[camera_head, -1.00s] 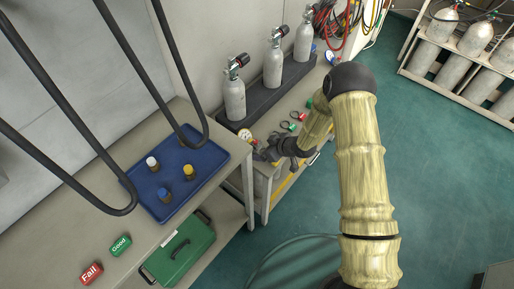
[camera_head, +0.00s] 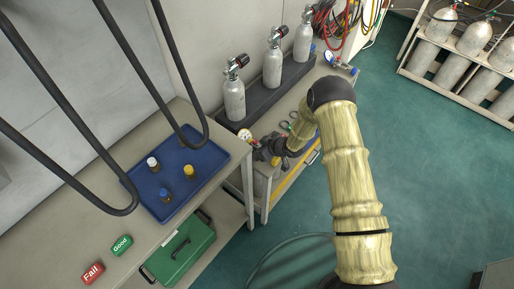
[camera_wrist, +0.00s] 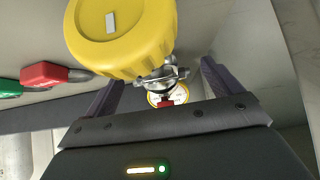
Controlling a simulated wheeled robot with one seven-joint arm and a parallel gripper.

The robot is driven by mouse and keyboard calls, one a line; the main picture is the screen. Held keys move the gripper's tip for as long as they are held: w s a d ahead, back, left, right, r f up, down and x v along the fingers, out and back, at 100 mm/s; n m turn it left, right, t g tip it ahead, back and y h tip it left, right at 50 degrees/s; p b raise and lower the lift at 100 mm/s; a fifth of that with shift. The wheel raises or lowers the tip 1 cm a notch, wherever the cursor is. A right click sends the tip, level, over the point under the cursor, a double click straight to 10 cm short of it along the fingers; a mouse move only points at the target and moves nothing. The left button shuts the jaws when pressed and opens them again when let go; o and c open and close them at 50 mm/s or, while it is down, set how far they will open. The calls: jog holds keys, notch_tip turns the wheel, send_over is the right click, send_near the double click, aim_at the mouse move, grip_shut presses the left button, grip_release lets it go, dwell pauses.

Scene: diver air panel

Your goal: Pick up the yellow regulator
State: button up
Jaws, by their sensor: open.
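A yellow regulator (camera_wrist: 122,38) with a large round knob and a metal fitting fills the upper middle of the wrist view, very close to the camera. A round gauge (camera_wrist: 160,98) with a red part shows below the fitting, partly hidden by my gripper. My gripper (camera_wrist: 161,76) is open, with one dark finger on each side of the metal fitting. I cannot tell whether either finger touches it.
Red (camera_wrist: 52,74) and green (camera_wrist: 10,88) items lie left of the regulator. A blue tray (camera_head: 210,158) with small capped bottles, a green case (camera_head: 180,250) and Good and Fail blocks are at left.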

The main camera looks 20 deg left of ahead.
jog(key=c, duration=1.5)
jog(key=shift+r, duration=0.1)
jog(key=shift+w+r, duration=0.1)
notch_tip(320, 180, up, 10)
jog(key=shift+f, duration=0.15)
jog(key=shift+a, duration=0.1)
jog(key=d+m+t+h, duration=0.2)
jog(key=d+m, duration=0.2)
jog(key=d, duration=0.6)
jog(key=d+m+t+h, duration=0.1)
jog(key=d+m+h, duration=0.2)
jog(key=d, duration=0.8)
jog(key=d+r+m+t+h, duration=0.1)
jog(key=d+m+t+h, duration=0.1)
jog(key=d+m, duration=0.4)
jog(key=shift+s+d+m+t+h, duration=0.15)
jog(key=shift+d+h, duration=0.2)
jog(key=shift+d, duration=1.05)
jog(key=shift+s+d+m+t+h, duration=0.15)
jog(key=shift+d+h, duration=0.2)
jog(key=shift+d, duration=1)
